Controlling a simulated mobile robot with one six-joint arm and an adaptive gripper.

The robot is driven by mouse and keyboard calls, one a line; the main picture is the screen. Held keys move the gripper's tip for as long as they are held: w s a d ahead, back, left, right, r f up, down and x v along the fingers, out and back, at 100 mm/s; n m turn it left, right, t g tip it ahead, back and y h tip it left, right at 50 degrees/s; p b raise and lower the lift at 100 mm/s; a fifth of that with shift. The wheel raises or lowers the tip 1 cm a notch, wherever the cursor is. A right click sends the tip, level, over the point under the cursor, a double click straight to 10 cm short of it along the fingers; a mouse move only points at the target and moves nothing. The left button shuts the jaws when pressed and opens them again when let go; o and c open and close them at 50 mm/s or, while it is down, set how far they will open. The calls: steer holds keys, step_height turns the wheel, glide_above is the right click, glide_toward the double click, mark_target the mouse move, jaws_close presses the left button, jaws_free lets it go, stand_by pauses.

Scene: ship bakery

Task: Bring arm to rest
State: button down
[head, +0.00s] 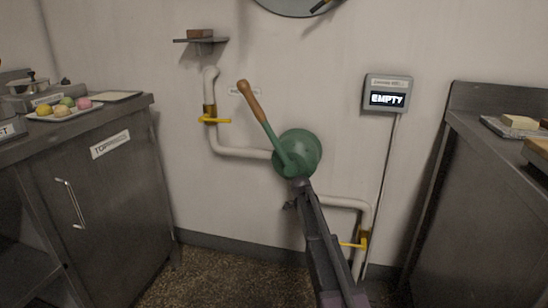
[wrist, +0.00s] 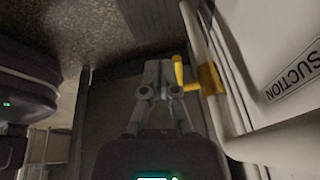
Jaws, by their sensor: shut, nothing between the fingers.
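My arm reaches from the bottom of the head view up towards the wall, in front of the pump pipework. My gripper's fingers are hard to make out there. In the wrist view my gripper (wrist: 157,70) is shut and empty. A yellow valve handle (wrist: 179,72) appears just right of the fingertips; I cannot tell whether they touch.
A green pump (head: 303,150) with a wooden-handled lever (head: 250,100) is on the wall. Yellow valves sit on the pipe at left (head: 213,120) and lower right (head: 361,241). A display (head: 386,97) reads EMPTY. Counters stand at left (head: 130,106) and right (head: 470,150).

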steer(key=s+a+r+n+y+p, duration=0.1)
steer(key=s+r+n+p, duration=0.3)
steer(key=s+n, duration=0.5)
steer(key=s+a+r+n+y+p, duration=0.15)
steer(key=s+r+n+p, duration=0.25)
steer(key=s+n, duration=0.55)
steer(key=s+a+r+n+y+p, duration=0.15)
steer(key=s+r+n+p, duration=0.3)
steer(key=s, duration=0.85)
step_height(320, 180, up, 36)
steer(key=p, duration=3.7)
steer(key=shift+w+r+n+t, duration=0.15)
steer(key=shift+w+n+t, duration=0.15)
